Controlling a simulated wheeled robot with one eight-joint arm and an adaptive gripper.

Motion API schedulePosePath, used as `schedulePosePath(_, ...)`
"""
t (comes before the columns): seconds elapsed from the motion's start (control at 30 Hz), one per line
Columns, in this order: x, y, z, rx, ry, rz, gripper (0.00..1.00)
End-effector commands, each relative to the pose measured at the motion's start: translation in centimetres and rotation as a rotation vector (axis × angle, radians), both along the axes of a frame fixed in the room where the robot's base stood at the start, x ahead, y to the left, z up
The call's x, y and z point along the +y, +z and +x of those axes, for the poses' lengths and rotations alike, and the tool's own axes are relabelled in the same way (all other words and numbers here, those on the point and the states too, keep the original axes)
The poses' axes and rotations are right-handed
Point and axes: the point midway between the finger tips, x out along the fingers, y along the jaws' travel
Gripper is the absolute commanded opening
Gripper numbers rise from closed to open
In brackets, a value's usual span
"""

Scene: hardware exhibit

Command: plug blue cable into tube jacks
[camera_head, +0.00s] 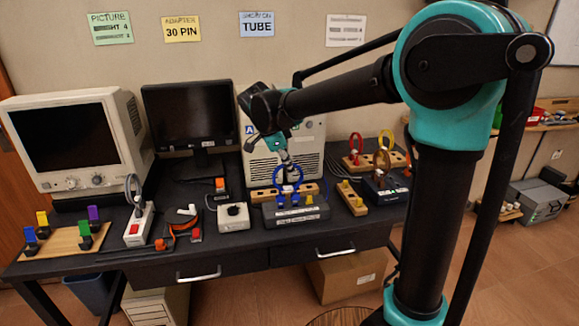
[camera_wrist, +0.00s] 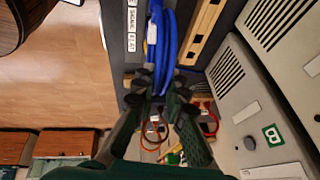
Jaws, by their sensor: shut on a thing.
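The blue cable (camera_head: 289,176) is bent into an upright loop above a dark labelled box (camera_head: 312,214) near the middle of the bench. In the wrist view the blue cable (camera_wrist: 163,42) runs between my fingertips. My gripper (camera_head: 285,159) reaches down over the loop from the arm above; it also shows in the wrist view (camera_wrist: 160,82). It is shut on the blue cable. The lower cable ends are at the box top, but I cannot tell whether they sit in it. No jacks can be surely told as the tube ones; a sign reading TUBE (camera_head: 257,24) hangs on the wall.
A wooden strip with holes (camera_head: 262,194) lies behind the dark box, before a beige computer case (camera_head: 308,150). A white box (camera_head: 233,217) stands left, a small wooden block (camera_head: 352,198) right. Red and yellow loops (camera_head: 356,147) stand at right. A CRT monitor (camera_head: 65,138) stands far left.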

Motion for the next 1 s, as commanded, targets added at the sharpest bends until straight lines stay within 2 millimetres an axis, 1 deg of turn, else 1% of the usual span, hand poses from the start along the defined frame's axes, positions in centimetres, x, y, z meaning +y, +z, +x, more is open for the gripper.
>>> schedulePosePath(1.0,-0.01,-0.80,-0.01,0.000,0.000,0.000,0.00)
